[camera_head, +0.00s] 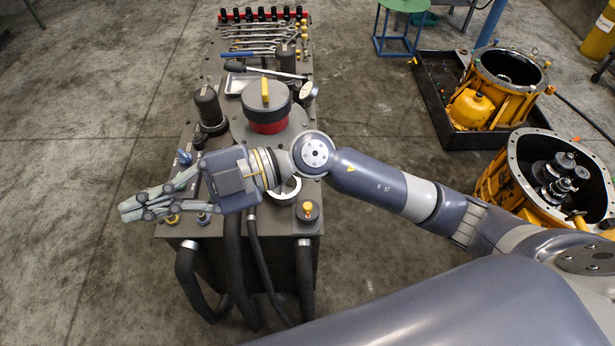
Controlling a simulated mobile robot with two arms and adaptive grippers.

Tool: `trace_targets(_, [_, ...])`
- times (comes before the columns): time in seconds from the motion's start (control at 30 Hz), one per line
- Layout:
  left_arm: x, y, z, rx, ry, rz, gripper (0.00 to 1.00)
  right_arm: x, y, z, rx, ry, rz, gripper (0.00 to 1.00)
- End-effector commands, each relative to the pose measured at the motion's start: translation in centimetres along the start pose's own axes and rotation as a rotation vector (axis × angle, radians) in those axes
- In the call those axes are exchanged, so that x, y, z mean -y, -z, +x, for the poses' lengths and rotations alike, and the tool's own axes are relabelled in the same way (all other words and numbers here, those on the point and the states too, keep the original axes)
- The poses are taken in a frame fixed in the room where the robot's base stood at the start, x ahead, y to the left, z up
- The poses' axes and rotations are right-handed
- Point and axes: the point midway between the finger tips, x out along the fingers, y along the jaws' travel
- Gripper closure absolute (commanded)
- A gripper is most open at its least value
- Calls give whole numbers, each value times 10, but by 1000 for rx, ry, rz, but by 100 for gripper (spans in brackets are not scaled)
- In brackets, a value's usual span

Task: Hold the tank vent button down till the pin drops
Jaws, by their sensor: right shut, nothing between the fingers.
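The dark grey tank bench (218,50) runs away from me. On it stands a round lid (266,112) with a red band and an upright yellow handle. A small dark cap with a yellow knob (308,207) stands at the near right corner. I cannot tell which of these is the vent button or the pin. My right gripper (128,210) is shut and empty, pointing left past the bench's near left edge, apart from the lid and corner cap. My left gripper is not in view.
A dark cylinder (208,106), a pressure gauge (309,91) and several wrenches (262,38) are on the bench. Black hoses (304,275) hang from its front. Yellow transmission housings (500,90) stand at right. The floor at left is clear.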

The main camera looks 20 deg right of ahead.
Motion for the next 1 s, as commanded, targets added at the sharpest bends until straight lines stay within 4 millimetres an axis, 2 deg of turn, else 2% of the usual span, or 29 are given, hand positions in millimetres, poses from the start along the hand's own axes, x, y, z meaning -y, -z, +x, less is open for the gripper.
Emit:
trace_targets(0.03, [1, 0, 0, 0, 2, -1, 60, 20, -18, -4, 69, 131, -8, 100])
trace_targets(0.13, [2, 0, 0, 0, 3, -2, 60, 58, -59, -26, 244, 376, 11, 100])
trace_targets(0.23, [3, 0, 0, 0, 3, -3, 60, 82, -104, -70, 475, 582, 47, 100])
trace_targets(0.3, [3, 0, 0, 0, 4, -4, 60, 88, -132, -109, 656, 692, 81, 100])
trace_targets(0.4, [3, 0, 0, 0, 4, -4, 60, 85, -161, -166, 909, 794, 132, 100])
trace_targets(0.5, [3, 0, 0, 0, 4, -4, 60, 75, -175, -215, 1118, 844, 175, 100])
trace_targets(0.6, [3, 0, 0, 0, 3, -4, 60, 66, -181, -247, 1258, 862, 206, 100])
trace_targets(0.73, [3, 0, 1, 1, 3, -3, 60, 63, -184, -266, 1340, 870, 227, 100])
trace_targets(1.0, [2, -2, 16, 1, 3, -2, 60, 80, -203, -268, 1346, 872, 231, 100])
